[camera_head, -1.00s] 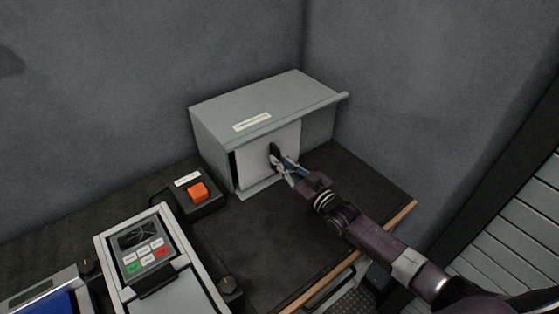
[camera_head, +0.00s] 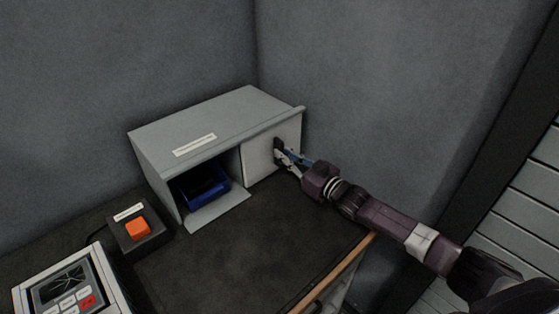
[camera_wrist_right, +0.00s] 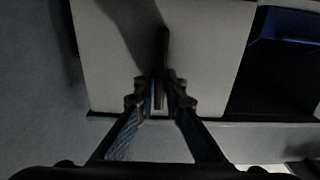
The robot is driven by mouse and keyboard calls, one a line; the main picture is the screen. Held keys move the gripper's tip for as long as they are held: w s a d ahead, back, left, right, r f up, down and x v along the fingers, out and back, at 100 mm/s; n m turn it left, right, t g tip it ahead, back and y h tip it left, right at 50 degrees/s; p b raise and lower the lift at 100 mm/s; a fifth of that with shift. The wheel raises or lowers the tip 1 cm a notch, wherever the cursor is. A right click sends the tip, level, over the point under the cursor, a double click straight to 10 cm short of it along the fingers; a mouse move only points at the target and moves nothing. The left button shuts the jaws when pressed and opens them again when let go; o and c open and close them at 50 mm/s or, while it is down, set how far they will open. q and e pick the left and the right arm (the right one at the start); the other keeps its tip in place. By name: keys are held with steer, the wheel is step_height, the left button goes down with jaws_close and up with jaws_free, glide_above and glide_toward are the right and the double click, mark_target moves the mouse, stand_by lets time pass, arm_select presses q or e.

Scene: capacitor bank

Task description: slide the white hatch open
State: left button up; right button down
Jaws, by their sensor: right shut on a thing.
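The white hatch (camera_head: 262,157) covers the right part of the front of a grey box (camera_head: 205,121). The left part of the front is an open gap, with a blue bin (camera_head: 203,187) inside. My right gripper (camera_head: 284,154) is shut on the dark handle (camera_head: 279,146) of the hatch. In the right wrist view the hatch (camera_wrist_right: 205,60) fills the middle, the handle (camera_wrist_right: 162,50) stands between the fingers (camera_wrist_right: 160,95), and part of the blue bin (camera_wrist_right: 285,28) shows at the right. My left gripper is not in view.
An orange button (camera_head: 138,229) on a dark base stands left of the box. A keypad device (camera_head: 72,287) is at the lower left. The dark table top (camera_head: 250,240) in front of the box is clear. Walls stand behind and to the right.

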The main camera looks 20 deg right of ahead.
steer(key=c, duration=2.5)
jaws_free()
steer(key=o, duration=0.5)
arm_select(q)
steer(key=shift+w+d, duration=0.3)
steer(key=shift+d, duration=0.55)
arm_select(e)
steer(key=v, duration=1.2)
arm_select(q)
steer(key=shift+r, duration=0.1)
arm_select(e)
steer(key=shift+r, duration=0.1)
